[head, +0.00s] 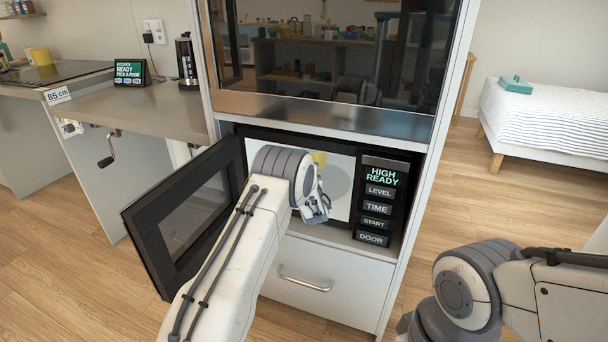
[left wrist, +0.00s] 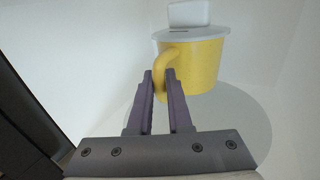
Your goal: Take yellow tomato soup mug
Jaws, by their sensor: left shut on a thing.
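The yellow mug (left wrist: 202,66) has a pale grey lid with a block-shaped knob. It stands upright inside the open microwave (head: 345,151), over a round grey plate (left wrist: 250,120). In the head view only a small part of the mug (head: 319,158) shows past my left arm. My left gripper (left wrist: 160,76) reaches into the microwave and its purple fingers are shut on the mug's handle at the mug's left side. In the head view my wrist hides most of the mug. My right arm comes in at the lower right, but its gripper is out of view.
The microwave door (head: 185,220) stands open to the left of my left arm. A control panel (head: 379,200) reading HIGH READY is at the right of the opening. A drawer with a handle (head: 304,284) is below. Another yellow mug (head: 40,57) stands on the far left counter.

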